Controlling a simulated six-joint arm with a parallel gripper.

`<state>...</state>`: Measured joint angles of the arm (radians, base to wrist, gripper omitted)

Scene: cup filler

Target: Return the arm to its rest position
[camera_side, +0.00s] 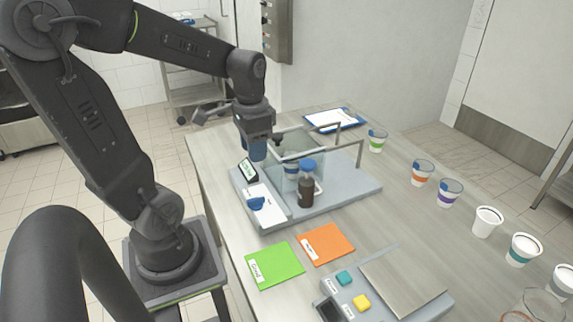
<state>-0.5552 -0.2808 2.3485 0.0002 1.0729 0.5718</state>
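My gripper (262,140) hangs at the end of my arm, over the back left part of the cup filler (343,191). It is small and dark here, and I cannot tell whether its fingers are open or shut. A blue piece (257,152) shows just below it; I cannot tell whether the two touch. The filler has a clear box (297,140), metal rails and a grey base. A cup with a blue band (291,168) shows inside or behind the clear box.
Several cups stand along the table's right side, including a green-banded cup (377,141) and an orange-banded cup (422,173). A clipboard (334,120) lies behind the filler. Green (275,265) and orange (326,243) sheets and a scale (403,282) lie in front.

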